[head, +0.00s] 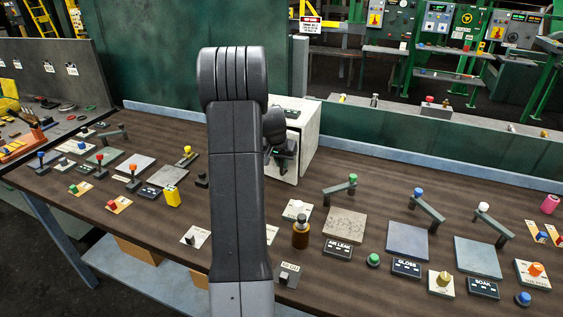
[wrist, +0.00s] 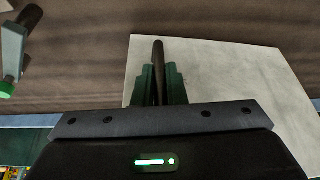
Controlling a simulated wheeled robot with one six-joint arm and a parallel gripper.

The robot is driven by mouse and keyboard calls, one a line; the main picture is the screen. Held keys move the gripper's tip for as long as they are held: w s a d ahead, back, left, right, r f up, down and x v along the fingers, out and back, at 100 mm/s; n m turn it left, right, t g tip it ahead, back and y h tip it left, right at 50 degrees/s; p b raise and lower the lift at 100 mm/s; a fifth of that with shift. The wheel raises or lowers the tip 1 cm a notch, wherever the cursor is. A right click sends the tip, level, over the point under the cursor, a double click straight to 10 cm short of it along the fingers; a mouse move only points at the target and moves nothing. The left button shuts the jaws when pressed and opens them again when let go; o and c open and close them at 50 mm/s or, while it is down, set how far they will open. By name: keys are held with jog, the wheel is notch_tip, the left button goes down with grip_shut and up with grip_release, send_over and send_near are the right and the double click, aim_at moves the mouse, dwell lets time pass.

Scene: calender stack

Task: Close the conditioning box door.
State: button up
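The conditioning box (head: 309,127) looks like the pale box on the bench behind my arm. Its left part is hidden, and I cannot tell how far its door stands open. My gripper (head: 284,150) is at the box's front. In the wrist view, the gripper's two green fingers (wrist: 160,84) stand on either side of a dark upright bar (wrist: 158,56), which looks like a handle. The bar fills the narrow gap between them. A pale panel (wrist: 225,75) of the box lies behind the bar.
A green-knobbed lever (head: 340,190) stands right of the box, beside a stone-look plate (head: 345,224). A brown bottle (head: 300,233) stands in front. Several levers, plates and knobs cover the bench (head: 150,205) on both sides. A green wall (head: 400,138) runs behind.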

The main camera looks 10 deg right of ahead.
aim_at(288, 169)
grip_shut()
jog(key=shift+w+d, duration=1.3)
jog(key=shift+d, duration=0.15)
jog(key=shift+w+d+r, duration=0.1)
jog(key=o, duration=0.6)
grip_release()
jog(key=shift+d, duration=0.1)
jog(key=shift+c, duration=0.2)
jog(key=b+v, duration=0.2)
jog(key=v, duration=1.1)
jog(key=shift+r, duration=0.35)
jog(key=shift+f, duration=0.1)
